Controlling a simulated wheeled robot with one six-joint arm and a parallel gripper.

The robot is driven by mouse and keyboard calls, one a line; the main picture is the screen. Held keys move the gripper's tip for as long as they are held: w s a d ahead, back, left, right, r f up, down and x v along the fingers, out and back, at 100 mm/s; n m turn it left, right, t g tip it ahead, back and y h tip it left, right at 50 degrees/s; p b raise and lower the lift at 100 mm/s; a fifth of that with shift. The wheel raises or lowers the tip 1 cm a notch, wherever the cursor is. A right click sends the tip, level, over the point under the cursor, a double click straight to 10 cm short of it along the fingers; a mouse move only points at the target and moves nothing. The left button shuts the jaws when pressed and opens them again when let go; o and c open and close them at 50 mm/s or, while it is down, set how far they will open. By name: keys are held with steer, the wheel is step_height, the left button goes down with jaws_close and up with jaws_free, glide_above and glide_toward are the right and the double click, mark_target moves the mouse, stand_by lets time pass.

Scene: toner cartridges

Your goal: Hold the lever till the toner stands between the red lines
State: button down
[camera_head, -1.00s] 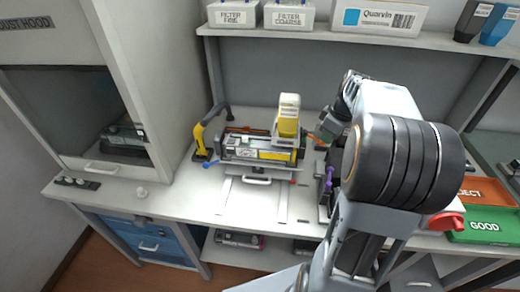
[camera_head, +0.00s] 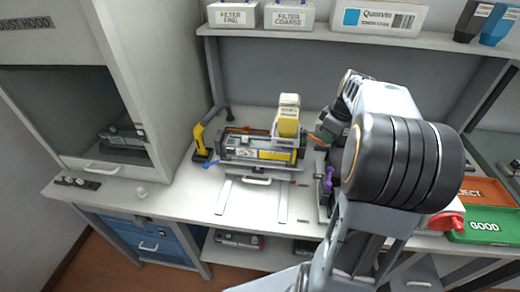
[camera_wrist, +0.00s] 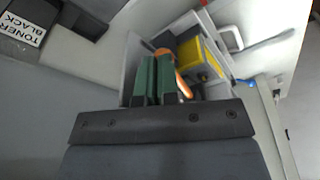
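The toner cartridge (camera_head: 258,153), dark with a yellow label, lies in a fixture on the bench in the head view. A yellow toner bottle with a pale top (camera_head: 289,118) stands upright above its right end. The red lines and the toner level are too small to make out. An orange lever (camera_head: 314,138) sticks out right of the bottle; it also shows in the wrist view (camera_wrist: 184,88), behind and beside my fingers. My gripper (camera_wrist: 156,78) has its green fingers nearly together beside the lever. I see nothing between them, and contact with the lever is unclear.
A yellow-handled tool (camera_head: 203,140) stands left of the fixture. A purple-handled part (camera_head: 328,180) is to its right. A green GOOD tray (camera_head: 484,227) and an orange reject tray (camera_head: 488,190) lie at the right. The bench front is mostly clear.

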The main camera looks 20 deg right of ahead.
steer(key=shift+w+a+p+v, duration=0.1)
steer(key=shift+w+p+v, duration=0.15)
steer(key=shift+p+v, duration=0.9)
steer(key=shift+w+a+p+v, duration=0.15)
steer(key=shift+w+p+v, duration=0.1)
steer(key=shift+p+v, duration=0.85)
steer(key=shift+w+a+p+v, duration=0.1)
steer(key=shift+w+p+v, duration=0.15)
steer(key=shift+p+v, duration=0.85)
steer(key=shift+r, duration=0.3)
steer(key=shift+w+m, duration=0.1)
steer(key=shift+m, duration=0.4)
steer(key=s+a+f+m+t, duration=0.1)
steer(key=s+a+m, duration=0.2)
steer(key=s+a, duration=0.3)
steer(key=s+a+f+m+t+h, duration=0.1)
steer(key=s+a, duration=0.5)
steer(key=a, duration=0.8)
steer(key=shift+s+a+m, duration=0.2)
steer(key=shift+m, duration=0.7)
